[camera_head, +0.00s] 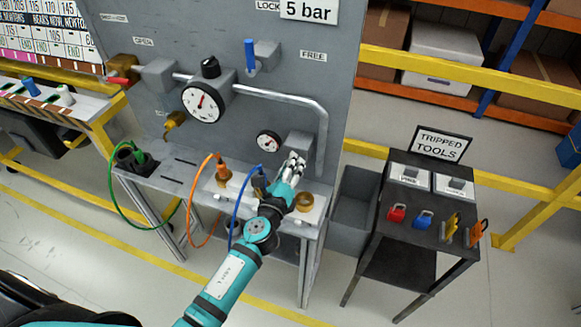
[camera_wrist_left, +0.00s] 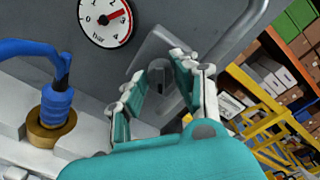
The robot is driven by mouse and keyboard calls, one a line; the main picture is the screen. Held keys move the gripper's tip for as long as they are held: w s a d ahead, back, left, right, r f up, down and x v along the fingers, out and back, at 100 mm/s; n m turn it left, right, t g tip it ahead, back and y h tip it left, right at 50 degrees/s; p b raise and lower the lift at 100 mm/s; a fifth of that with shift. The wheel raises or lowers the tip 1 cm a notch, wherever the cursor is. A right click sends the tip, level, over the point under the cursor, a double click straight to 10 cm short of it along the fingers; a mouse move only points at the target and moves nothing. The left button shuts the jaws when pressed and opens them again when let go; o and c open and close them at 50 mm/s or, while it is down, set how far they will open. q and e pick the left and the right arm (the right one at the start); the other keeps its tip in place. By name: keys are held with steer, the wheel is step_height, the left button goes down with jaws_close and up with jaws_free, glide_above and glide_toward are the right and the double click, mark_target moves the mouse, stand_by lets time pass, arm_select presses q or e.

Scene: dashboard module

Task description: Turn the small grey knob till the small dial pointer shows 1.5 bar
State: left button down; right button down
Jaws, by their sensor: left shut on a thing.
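The small dial (camera_head: 268,142) is white and round on the grey panel. In the left wrist view the small dial (camera_wrist_left: 104,22) is cut by the top edge; its red pointer aims right and slightly up, between the 1 and the 4, near where 3 lies. The small grey knob (camera_wrist_left: 159,76) is on a grey block below and right of the dial. My left gripper (camera_head: 296,162) reaches it from the front; in the left wrist view the left gripper (camera_wrist_left: 160,72) has a finger on each side, shut on the knob. The fingers hide the knob in the head view. My right gripper is not in view.
A larger dial (camera_head: 202,103) and a blue lever (camera_head: 250,55) are higher on the panel. A blue hose (camera_wrist_left: 62,75) with a blue connector stands close left of my gripper. A black tool stand (camera_head: 415,235) is at right, beyond a grey bin (camera_head: 353,205).

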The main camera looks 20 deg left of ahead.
arm_select(q)
steer(key=n, duration=1)
steer(key=shift+a+f+h+b, duration=0.1)
steer(key=shift+h+b, duration=0.2)
steer(key=shift+n, duration=0.3)
steer(key=c, duration=1)
jaws_free()
steer(key=s, duration=1.2)
steer(key=shift+a+r, duration=0.2)
steer(key=shift+r, duration=0.1)
